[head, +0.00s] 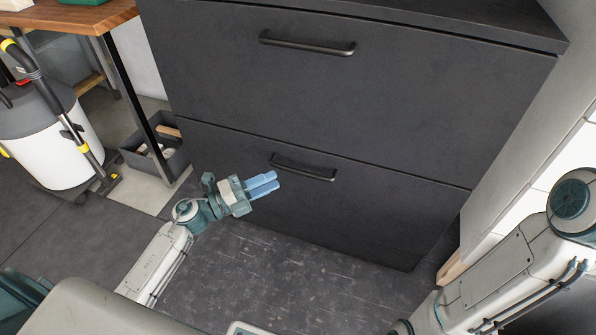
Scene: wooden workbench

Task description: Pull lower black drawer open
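The lower black drawer (370,215) is the bottom front of a dark cabinet and looks closed. Its black bar handle (304,172) sits near its top edge. My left gripper (276,179) is in front of the drawer's left part, just left of and slightly below the handle in the picture. Its two blue fingers point right, lie close side by side and hold nothing that I can see. I cannot tell whether they touch the drawer, or how wide any gap between them is. My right arm comes in at the lower right, with its gripper out of view.
An upper drawer (400,95) with its own bar handle (306,46) is above, also closed. A grey box (176,165), a table leg and a white-and-grey vacuum (62,140) stand at the left. The dark floor (290,285) before the cabinet is clear.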

